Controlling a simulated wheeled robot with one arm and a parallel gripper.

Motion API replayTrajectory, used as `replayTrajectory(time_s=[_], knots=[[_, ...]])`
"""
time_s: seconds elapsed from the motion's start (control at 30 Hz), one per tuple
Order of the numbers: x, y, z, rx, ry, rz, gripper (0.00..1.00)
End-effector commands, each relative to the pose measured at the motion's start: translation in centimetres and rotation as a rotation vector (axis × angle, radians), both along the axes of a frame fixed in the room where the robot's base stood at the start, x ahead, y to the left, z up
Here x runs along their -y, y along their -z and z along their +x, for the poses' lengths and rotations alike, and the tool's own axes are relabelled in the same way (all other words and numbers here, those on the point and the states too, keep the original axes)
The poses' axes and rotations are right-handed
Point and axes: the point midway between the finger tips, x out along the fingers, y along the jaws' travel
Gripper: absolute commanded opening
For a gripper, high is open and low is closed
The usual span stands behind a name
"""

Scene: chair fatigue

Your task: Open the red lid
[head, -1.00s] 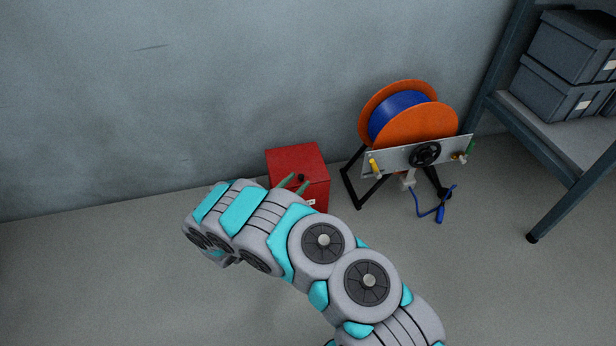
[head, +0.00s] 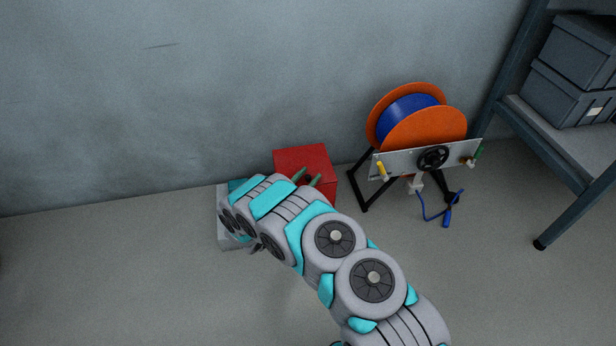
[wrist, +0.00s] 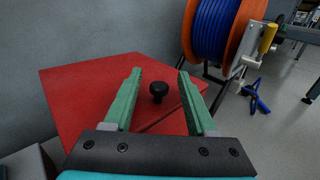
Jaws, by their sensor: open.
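The red lid (wrist: 85,85) is the flat top of a red box on the floor against the wall. In the head view the lid (head: 300,158) shows beyond my arm, and the box's lower front is partly hidden. A black knob (wrist: 158,91) stands up from the lid. My gripper (wrist: 156,76) is open, its two green fingers on either side of the knob in the wrist view, with gaps on both sides. It also shows in the head view (head: 308,178) over the lid. I cannot tell whether the fingers touch the lid.
A cable reel (head: 425,125) with orange flanges and blue cable stands right of the box on a black frame, close by. A shelf with grey bins (head: 568,90) is farther right. A grey object (head: 228,236) is left of the box, partly behind my arm.

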Motion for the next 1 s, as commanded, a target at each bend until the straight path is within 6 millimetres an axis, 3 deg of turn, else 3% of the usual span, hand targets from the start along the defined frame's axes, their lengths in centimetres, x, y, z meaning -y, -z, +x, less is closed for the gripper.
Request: replayTrajectory(time_s=[0.17,0.67,1.0], knots=[[-0.03,-0.02,-0.01,0.0,0.0,0.0,0.57],[-0.03,-0.03,-0.03,0.001,0.0,0.0,0.01],[-0.01,-0.02,-0.04,0.001,0.0,0.0,0.0]])
